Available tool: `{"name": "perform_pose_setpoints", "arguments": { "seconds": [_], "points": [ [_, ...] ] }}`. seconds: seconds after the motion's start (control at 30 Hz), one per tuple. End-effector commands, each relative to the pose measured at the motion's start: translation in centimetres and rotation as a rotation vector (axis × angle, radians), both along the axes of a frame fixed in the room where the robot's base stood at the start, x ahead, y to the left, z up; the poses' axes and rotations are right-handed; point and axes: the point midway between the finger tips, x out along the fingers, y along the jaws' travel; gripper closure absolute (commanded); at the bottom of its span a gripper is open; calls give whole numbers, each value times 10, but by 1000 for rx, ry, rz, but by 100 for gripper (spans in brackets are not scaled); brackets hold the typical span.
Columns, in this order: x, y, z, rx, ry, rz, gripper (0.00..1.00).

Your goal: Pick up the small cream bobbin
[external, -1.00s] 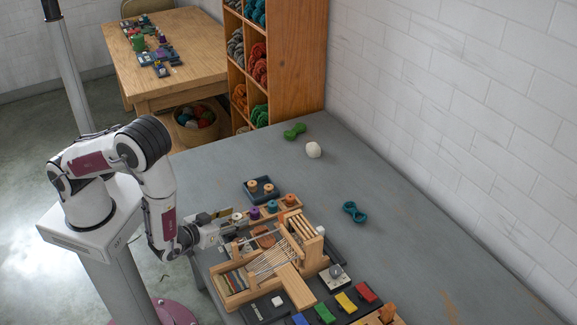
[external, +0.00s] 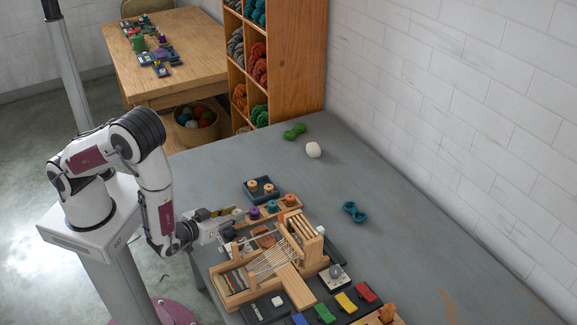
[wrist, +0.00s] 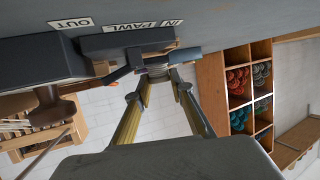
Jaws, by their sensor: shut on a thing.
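My gripper (external: 236,214) is at the left end of the wooden bobbin rack (external: 240,226), with its fingers closed around a small pale bobbin that they mostly hide. In the wrist view, the two fingers of my gripper (wrist: 158,84) converge on the pale, greyish bobbin (wrist: 157,71) between their tips. I cannot tell whether it is clear of the rack. Beside it in the rack stand a purple bobbin (external: 254,212), a teal bobbin (external: 272,206) and an orange bobbin (external: 290,200).
A wooden loom (external: 272,262) stands just in front of the rack. A dark blue tray (external: 260,197) with tan bobbins lies behind it. A white ball (external: 313,150), green skein (external: 294,131) and teal skein (external: 354,212) lie further off. The grey table's back is mostly clear.

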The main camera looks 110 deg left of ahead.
Motion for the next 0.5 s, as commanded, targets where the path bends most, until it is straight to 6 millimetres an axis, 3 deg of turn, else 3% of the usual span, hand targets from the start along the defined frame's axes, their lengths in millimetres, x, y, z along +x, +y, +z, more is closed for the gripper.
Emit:
{"name": "perform_pose_setpoints", "arguments": {
  "seconds": [0.5],
  "points": [
    [0,0,54,0,-3,1,90]
  ]
}}
